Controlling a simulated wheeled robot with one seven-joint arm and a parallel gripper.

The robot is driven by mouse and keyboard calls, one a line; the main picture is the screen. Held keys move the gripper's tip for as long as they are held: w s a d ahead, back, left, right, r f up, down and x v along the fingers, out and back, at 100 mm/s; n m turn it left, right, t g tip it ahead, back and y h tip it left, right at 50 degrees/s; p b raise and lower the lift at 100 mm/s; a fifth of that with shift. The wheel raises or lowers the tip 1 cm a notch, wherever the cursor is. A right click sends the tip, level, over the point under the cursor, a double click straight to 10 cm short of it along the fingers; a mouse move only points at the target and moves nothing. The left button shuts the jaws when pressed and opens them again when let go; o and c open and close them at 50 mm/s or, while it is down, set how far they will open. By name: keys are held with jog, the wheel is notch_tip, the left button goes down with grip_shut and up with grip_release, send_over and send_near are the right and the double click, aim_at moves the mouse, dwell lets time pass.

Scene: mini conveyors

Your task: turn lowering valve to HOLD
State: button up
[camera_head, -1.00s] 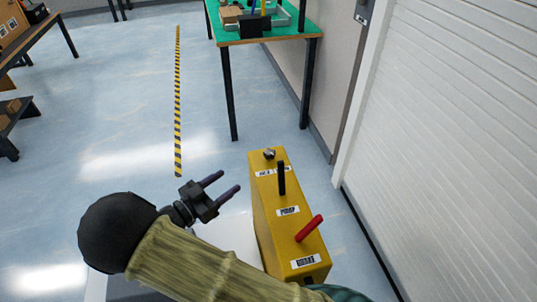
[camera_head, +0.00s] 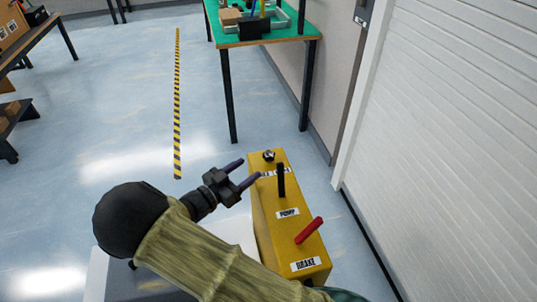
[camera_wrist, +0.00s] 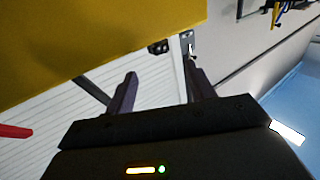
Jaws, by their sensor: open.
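A yellow control box (camera_head: 287,235) stands at the lower middle of the head view. A small dark and metallic knob (camera_head: 268,156), apparently the lowering valve, sits on its far end by a white label partly hidden by a finger. A black lever (camera_head: 281,181) rises behind the PUMP label, and a red lever (camera_head: 309,230) leans near the BRAKE label. My gripper (camera_head: 249,170) is open and empty. Its fingertips are at the box's far left edge, just short of the knob in the picture; contact cannot be told. The wrist view shows the yellow box (camera_wrist: 90,35) beyond the open fingers.
A white slatted door (camera_head: 450,130) and wall close off the right side. A green-topped table (camera_head: 225,38) with items stands behind the box. A striped floor line (camera_head: 177,100) runs to the left, with open floor around it. Wooden benches (camera_head: 45,40) stand at far left.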

aim_at(264, 157)
jog(key=x, duration=0.9)
jog(key=shift+w+d, duration=0.25)
jog(key=shift+w, duration=0.05)
jog(key=c, duration=1)
